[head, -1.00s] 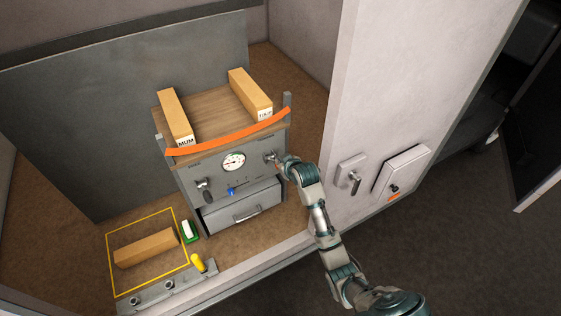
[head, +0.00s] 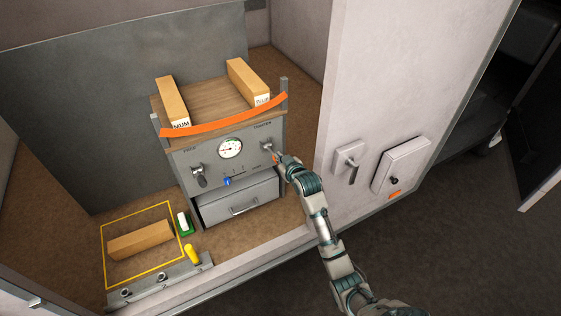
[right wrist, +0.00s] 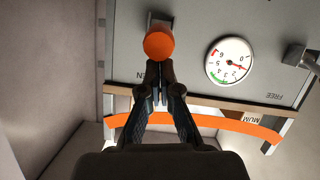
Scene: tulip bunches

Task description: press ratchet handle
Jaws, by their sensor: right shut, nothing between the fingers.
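The ratchet handle (head: 267,147) sits at the upper right of the grey front panel, under a label ending in "EN". Its orange end (right wrist: 158,46) fills the top centre of the right wrist view, which shows the panel upside down. My right gripper (head: 280,159) is shut and empty, with its fingertips (right wrist: 160,72) right at the orange end; I cannot tell if they touch it. A round gauge (head: 230,148) sits mid-panel and also shows in the right wrist view (right wrist: 229,62). My left gripper is not in view.
A second lever (head: 198,172) is at the panel's left, above a drawer (head: 238,204). An orange strap (head: 225,122) spans the top, where two long boxes (head: 172,98) (head: 248,82) lie. A side wall (head: 400,70) stands close right of my arm.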

